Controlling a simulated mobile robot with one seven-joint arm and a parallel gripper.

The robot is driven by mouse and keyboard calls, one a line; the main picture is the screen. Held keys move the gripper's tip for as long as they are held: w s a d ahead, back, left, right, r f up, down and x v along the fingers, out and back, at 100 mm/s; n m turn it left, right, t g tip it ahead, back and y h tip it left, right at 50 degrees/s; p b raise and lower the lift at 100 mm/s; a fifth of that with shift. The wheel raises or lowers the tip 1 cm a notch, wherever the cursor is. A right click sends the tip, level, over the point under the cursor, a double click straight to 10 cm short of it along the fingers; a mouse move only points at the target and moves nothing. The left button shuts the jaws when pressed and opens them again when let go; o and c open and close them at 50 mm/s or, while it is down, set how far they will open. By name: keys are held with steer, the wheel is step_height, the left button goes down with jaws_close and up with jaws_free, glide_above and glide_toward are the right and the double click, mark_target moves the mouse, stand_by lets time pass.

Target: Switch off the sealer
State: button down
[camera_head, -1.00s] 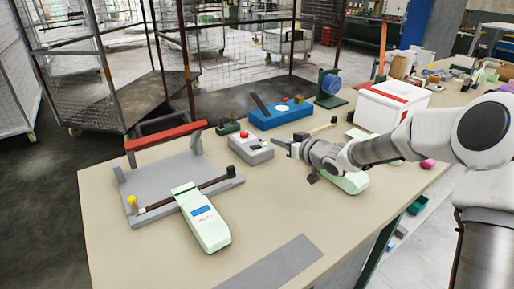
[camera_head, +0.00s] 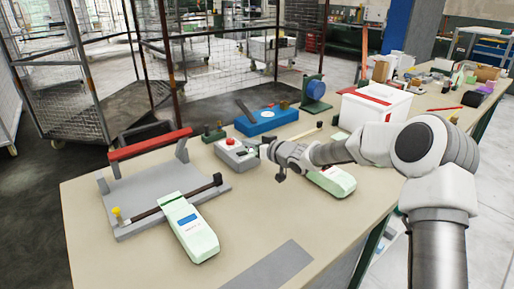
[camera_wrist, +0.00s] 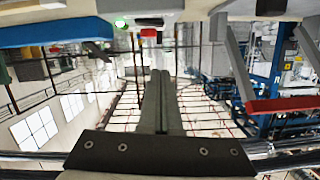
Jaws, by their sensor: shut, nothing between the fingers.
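The sealer (camera_head: 160,187) stands at the left of the table, a grey base with a raised red bar (camera_head: 150,144). A green-white pack (camera_head: 191,232) lies across its front. A grey control box (camera_head: 238,158) with a red button (camera_head: 230,142) sits to its right; the button also shows near the top of the upside-down wrist view (camera_wrist: 148,33), beside a lit green lamp (camera_wrist: 120,22). My gripper (camera_head: 257,152) is at the box's right side, pointing left towards it. Its fingers (camera_wrist: 160,75) are together and empty. I cannot tell whether they touch the box.
A blue device (camera_head: 266,121) stands behind the box, with a green stand (camera_head: 314,95) beyond it. A second pack (camera_head: 333,181) lies under my arm. A white box (camera_head: 372,109) stands behind my arm. The table front is clear around a grey strip (camera_head: 268,268).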

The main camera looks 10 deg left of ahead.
mark_target(243, 160)
steer(key=x, duration=0.3)
steer(key=shift+a, duration=0.1)
step_height(243, 160, down, 3)
steer(key=shift+s+a+r+b, duration=0.1)
steer(key=shift+a+r+b, duration=0.05)
steer(key=shift+b, duration=0.3)
steer(key=shift+s+f, duration=0.1)
steer(key=shift+f, duration=0.6)
